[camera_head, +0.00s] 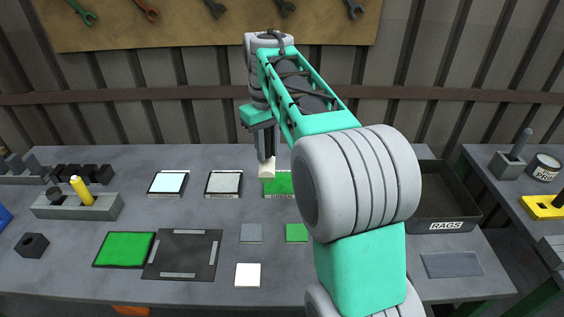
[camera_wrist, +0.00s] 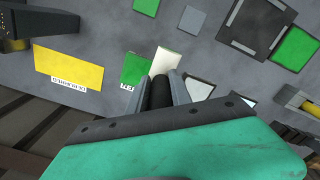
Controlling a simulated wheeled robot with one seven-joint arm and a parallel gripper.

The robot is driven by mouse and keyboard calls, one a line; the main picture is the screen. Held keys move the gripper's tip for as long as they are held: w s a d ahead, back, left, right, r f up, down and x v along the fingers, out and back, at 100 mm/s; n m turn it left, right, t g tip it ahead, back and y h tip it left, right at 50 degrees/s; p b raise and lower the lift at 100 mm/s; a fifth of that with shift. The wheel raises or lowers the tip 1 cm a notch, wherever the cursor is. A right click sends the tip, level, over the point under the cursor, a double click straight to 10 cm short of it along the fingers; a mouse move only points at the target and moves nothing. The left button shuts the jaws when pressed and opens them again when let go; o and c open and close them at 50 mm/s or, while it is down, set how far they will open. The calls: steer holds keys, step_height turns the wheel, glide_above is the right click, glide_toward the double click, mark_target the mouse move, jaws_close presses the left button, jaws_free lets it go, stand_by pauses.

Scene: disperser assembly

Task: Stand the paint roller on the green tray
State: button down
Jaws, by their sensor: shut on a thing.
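My gripper (camera_head: 265,145) is shut on the paint roller (camera_head: 265,168), whose cream head hangs below the fingers. In the wrist view the roller's dark handle (camera_wrist: 161,93) lies between my fingers, with the cream head (camera_wrist: 169,60) beyond them. The roller looks roughly upright, above the table. The labelled green tray (camera_head: 284,185) is just below and to the right of the roller head in the head view, partly hidden by my arm. It also shows beside the roller head in the wrist view (camera_wrist: 133,68). I cannot tell how large the gap is.
White (camera_head: 168,183) and grey-white (camera_head: 223,183) trays stand left of the green one. A yellow tray (camera_wrist: 68,67) shows in the wrist view. A larger green square (camera_head: 125,249) and a dark framed mat (camera_head: 182,254) lie front left. The rags bin (camera_head: 450,226) is at right.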

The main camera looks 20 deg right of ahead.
steer(key=w+d+f, duration=0.1)
steer(key=d+f, duration=0.1)
steer(key=f, duration=0.1)
steer(key=w+d+f+p, duration=0.1)
steer(key=w+d+f, duration=0.1)
steer(key=f, duration=0.1)
steer(key=w+d+f, duration=0.1)
steer(key=d+f, duration=0.1)
steer(key=f, duration=0.1)
steer(key=shift+w+f+p, duration=0.3)
steer(key=shift+w+f, duration=0.1)
steer(key=shift+f, duration=0.2)
steer(key=shift+f, duration=0.1)
steer(key=c, duration=1.2)
jaws_free()
steer(key=shift+o, duration=0.2)
